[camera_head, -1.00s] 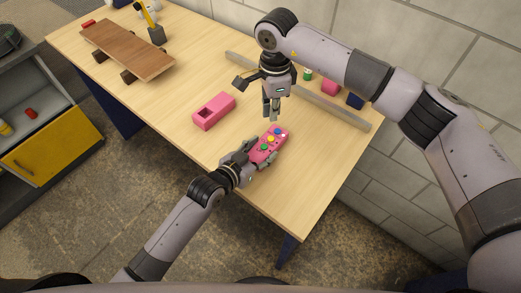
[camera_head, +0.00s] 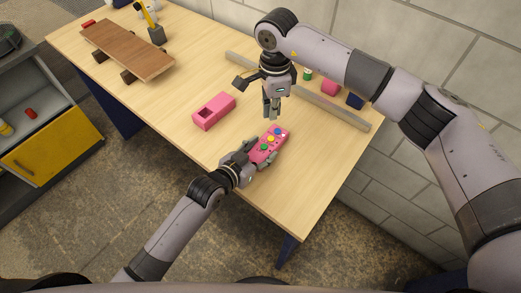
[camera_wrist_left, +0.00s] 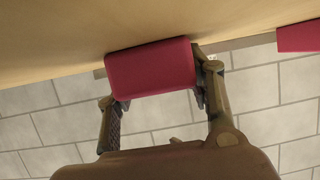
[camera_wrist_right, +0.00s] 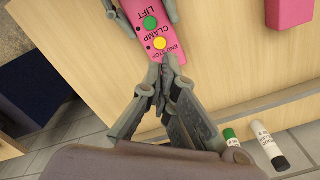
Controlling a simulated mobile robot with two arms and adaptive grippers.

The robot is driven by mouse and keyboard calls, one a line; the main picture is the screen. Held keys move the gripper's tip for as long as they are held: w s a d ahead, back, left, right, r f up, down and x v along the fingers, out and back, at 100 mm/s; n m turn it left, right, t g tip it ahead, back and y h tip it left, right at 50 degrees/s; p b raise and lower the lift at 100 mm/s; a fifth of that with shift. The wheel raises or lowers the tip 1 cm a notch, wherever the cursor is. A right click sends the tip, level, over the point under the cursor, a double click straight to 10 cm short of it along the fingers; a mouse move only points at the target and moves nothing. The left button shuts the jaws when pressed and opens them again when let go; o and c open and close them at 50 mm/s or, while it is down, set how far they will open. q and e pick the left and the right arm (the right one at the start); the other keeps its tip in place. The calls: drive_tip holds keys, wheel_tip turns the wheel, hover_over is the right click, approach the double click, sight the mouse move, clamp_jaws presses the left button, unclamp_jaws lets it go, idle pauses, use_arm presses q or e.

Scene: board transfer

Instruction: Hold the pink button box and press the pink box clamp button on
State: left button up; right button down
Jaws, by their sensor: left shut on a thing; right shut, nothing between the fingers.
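The pink button box (camera_head: 262,157) is at the table's front edge, with several coloured buttons on its top. My left gripper (camera_head: 262,152) is shut around its sides; the box also shows between the fingers in the left wrist view (camera_wrist_left: 152,68). My right gripper (camera_head: 271,114) is shut and empty, pointing down above the box's far end. In the right wrist view its fingertips (camera_wrist_right: 170,62) appear close to a yellow button (camera_wrist_right: 160,43); contact cannot be told. A CLAMP label (camera_wrist_right: 153,34) lies between that button and a green one (camera_wrist_right: 150,22).
A second pink box with a rectangular opening (camera_head: 214,111) lies left of my grippers. A long rail (camera_head: 335,106) runs along the table's back, with small items behind it. A wooden board on supports (camera_head: 127,48) stands at the far left. The table between is clear.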

sight(273, 137)
idle(0.4)
drive_tip(key=shift+w+d+f+m+t+y, duration=0.1)
drive_tip(key=shift+f+m+t+y, duration=0.9)
drive_tip(key=shift+m, duration=2.05)
drive_tip(key=shift+w+d+f+m+t+y, duration=0.1)
drive_tip(key=shift+f+m+t+y, duration=0.45)
drive_tip(key=shift+f+m+y, duration=1.75)
drive_tip(key=shift+w+d+f+m+t+y, duration=0.15)
drive_tip(key=shift+m+t+y, duration=0.6)
drive_tip(key=shift+m, duration=3.1)
drive_tip(key=shift+f, duration=0.1)
